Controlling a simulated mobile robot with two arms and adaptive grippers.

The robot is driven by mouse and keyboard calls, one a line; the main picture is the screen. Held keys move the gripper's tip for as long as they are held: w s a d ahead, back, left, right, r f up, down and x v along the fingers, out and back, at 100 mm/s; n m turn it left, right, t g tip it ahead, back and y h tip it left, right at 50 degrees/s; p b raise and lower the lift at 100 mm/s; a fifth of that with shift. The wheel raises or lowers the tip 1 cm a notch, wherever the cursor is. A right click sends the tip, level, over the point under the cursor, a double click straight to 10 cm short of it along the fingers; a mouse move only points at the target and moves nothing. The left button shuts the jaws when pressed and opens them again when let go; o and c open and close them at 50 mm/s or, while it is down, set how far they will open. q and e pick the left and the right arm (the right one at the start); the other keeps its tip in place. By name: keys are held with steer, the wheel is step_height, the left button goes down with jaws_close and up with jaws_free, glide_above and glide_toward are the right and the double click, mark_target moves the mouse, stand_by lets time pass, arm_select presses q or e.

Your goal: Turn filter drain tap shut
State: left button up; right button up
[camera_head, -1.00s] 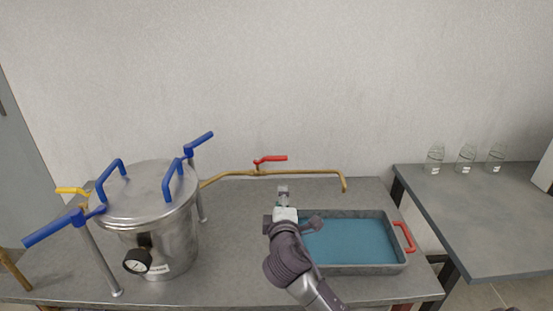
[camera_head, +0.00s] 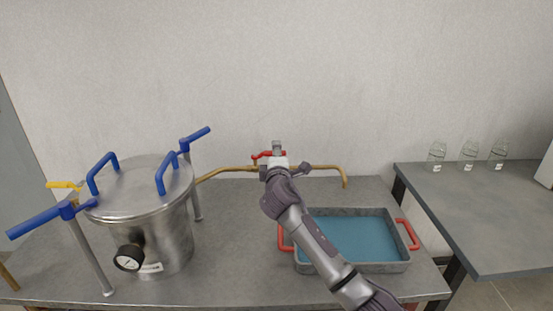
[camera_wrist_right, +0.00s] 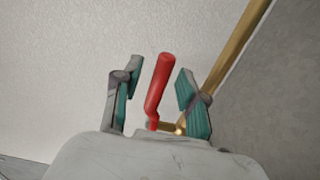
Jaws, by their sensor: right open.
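The filter drain tap has a red lever (camera_head: 262,155) on a brass pipe (camera_head: 225,171) that runs from the steel filter vessel (camera_head: 150,225) to a downturned spout. In the right wrist view the red lever (camera_wrist_right: 160,85) stands between the two teal-padded fingers of my right gripper (camera_wrist_right: 158,95), with a gap on each side. The gripper is open and seems not to touch the lever. My left gripper is not in view.
A grey tray (camera_head: 398,265) with blue inside and red handles sits below the spout, under my right arm. The vessel has blue clamp handles (camera_head: 35,221) and a yellow lever (camera_head: 65,185) at left. Several glass jars (camera_head: 468,157) stand on the right table.

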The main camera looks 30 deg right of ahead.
steer(key=shift+w+d, duration=0.15)
steer(key=shift+w, duration=0.05)
jaws_close()
stand_by(0.4)
